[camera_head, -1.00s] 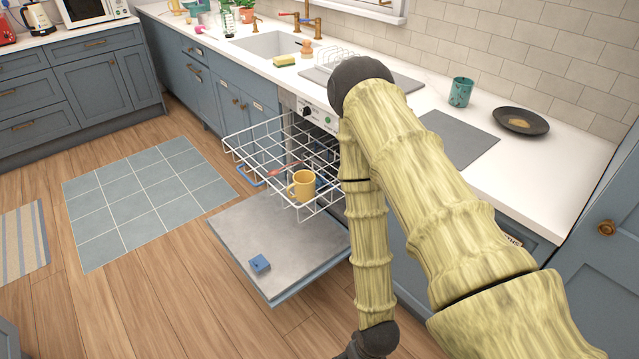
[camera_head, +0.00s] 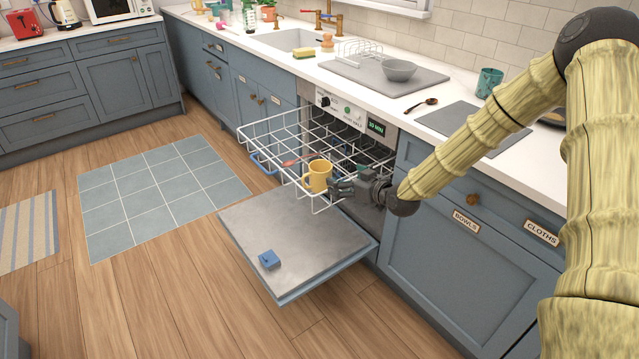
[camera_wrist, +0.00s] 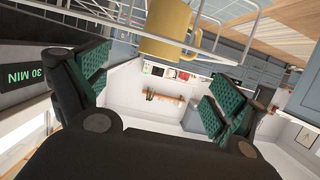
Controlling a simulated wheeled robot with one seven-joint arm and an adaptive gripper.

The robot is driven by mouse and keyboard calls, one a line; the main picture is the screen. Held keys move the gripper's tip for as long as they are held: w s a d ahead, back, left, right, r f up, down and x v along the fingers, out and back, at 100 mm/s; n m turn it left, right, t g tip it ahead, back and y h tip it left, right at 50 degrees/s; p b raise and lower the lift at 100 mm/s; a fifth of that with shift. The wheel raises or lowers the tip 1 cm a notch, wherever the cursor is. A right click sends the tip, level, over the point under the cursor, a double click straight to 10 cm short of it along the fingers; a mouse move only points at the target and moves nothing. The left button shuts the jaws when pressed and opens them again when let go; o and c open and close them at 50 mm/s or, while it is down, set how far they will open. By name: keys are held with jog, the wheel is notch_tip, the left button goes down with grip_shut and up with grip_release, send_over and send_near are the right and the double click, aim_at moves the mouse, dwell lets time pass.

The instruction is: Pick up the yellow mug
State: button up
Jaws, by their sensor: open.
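The yellow mug (camera_head: 317,177) stands in the pulled-out white wire rack (camera_head: 262,128) of the open dishwasher, near the rack's front right corner. My gripper (camera_head: 334,187) is just to the right of the mug in the head view. In the wrist view my gripper (camera_wrist: 155,95) has its two green-padded fingers wide apart and nothing between them. The mug (camera_wrist: 167,28) shows there at the top, beyond the fingertips, with its handle toward the right. I cannot tell from the head view whether a fingertip touches the mug.
A red utensil (camera_head: 299,160) lies in the rack beside the mug. The lowered dishwasher door (camera_head: 310,245) carries a blue block (camera_head: 269,260). The counter above holds a grey bowl (camera_head: 399,70), a spoon (camera_head: 421,104) and a teal cup (camera_head: 489,83).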

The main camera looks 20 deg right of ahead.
aim_at(326, 176)
jog(key=x, duration=0.5)
jog(key=shift+w+r, duration=0.1)
jog(key=shift+r, duration=0.05)
jog(key=shift+r+x, duration=0.2)
jog(key=shift+x, duration=0.95)
jog(key=shift+r+x, duration=0.15)
jog(key=shift+x, duration=1.05)
jog(key=shift+w+a+f, duration=0.15)
jog(key=shift+w+a, duration=0.1)
jog(key=shift+w, duration=0.3)
jog(key=shift+c, duration=0.5)
jog(key=c, duration=1.7)
